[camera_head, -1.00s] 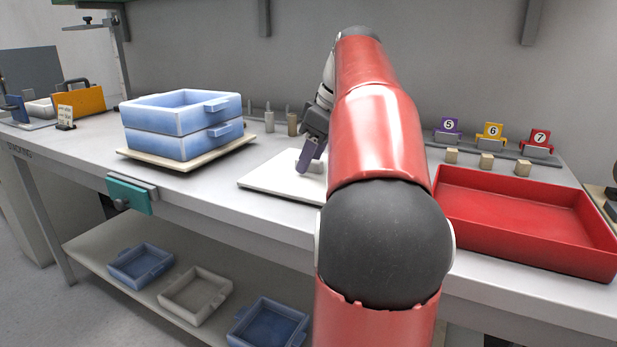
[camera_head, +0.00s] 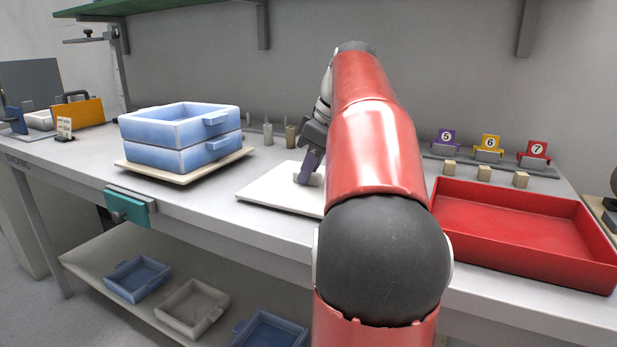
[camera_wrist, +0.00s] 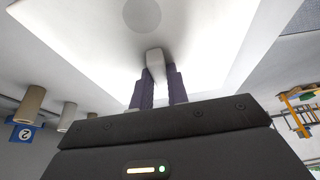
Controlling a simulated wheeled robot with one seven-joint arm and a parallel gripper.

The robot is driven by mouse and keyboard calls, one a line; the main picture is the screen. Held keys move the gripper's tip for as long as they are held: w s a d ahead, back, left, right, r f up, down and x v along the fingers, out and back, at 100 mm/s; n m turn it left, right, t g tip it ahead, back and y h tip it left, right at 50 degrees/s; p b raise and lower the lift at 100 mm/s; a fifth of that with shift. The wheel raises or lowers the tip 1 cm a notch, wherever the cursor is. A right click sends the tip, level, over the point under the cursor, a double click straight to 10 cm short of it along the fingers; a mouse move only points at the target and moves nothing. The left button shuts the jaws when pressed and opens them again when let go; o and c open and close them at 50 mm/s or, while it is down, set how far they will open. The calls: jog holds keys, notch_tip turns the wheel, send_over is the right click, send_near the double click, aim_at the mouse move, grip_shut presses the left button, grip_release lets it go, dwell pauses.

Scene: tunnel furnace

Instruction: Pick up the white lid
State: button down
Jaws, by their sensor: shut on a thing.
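The white lid (camera_head: 270,190) is a flat square plate with a small raised knob, in the middle of the bench in the head view. It fills the upper part of the wrist view (camera_wrist: 90,45). My gripper (camera_head: 306,178) points down at the lid, and its purple fingers are at the knob. In the wrist view, my gripper (camera_wrist: 158,85) is shut on the knob (camera_wrist: 155,62) of the lid. My arm hides the lid's right part in the head view. I cannot tell whether the lid is clear of the bench.
Two stacked blue trays (camera_head: 180,140) stand on a cream board (camera_head: 135,170) left of the lid. A red tray (camera_head: 530,225) lies to the right, with small blocks (camera_head: 484,173) and numbered tags (camera_head: 490,143) behind it. Short posts (camera_head: 268,133) stand behind the lid.

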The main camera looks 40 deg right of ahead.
notch_tip(320, 180, up, 8)
jog(key=shift+f+p, duration=0.1)
jog(key=shift+p, duration=1.1)
notch_tip(320, 180, up, 2)
jog(key=shift+r, duration=0.15)
